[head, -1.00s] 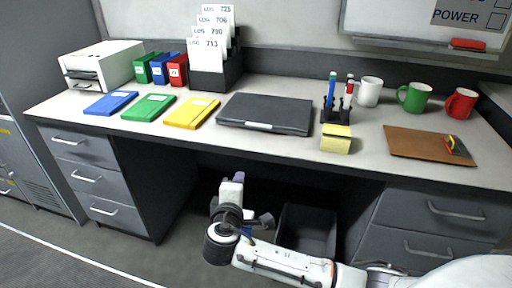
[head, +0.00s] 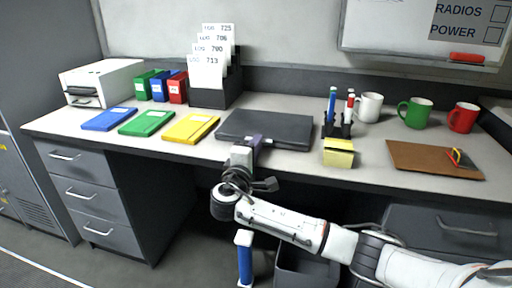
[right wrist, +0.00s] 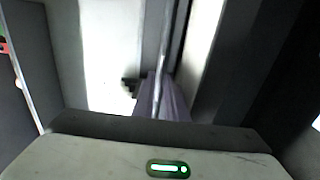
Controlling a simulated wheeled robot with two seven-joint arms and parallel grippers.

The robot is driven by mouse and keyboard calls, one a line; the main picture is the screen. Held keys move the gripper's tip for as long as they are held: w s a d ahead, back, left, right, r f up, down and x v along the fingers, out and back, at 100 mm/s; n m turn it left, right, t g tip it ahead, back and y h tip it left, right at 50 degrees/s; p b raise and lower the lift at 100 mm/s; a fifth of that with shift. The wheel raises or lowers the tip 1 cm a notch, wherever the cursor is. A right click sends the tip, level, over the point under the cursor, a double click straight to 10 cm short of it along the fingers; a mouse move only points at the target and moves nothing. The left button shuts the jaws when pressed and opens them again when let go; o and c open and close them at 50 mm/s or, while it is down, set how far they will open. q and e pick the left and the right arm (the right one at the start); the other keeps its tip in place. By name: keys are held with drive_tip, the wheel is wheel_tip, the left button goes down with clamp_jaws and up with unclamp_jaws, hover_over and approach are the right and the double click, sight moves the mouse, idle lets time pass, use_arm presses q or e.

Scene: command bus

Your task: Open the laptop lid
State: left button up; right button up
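The dark grey laptop (head: 265,126) lies on the desk with its lid down. My right gripper (head: 257,143) is at the laptop's front edge, a little left of its middle, with the purple fingertips overlapping the edge in the head view. Whether they touch it is unclear. In the right wrist view the purple fingers (right wrist: 160,97) are together with only a thin seam between them, and I see nothing held in them. The gripper hides part of the laptop's front edge. My left gripper is not in view.
On the desk (head: 300,163), a yellow folder (head: 190,128) lies left of the laptop. A pen holder (head: 336,128) and a yellow note block (head: 338,153) stand to its right. A file rack (head: 213,97) is behind it. Drawers (head: 90,195) flank the open knee space below.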

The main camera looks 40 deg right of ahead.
drive_tip(key=shift+w+d, duration=0.1)
drive_tip(key=shift+d, duration=0.05)
clamp_jaws()
idle(0.6)
idle(0.8)
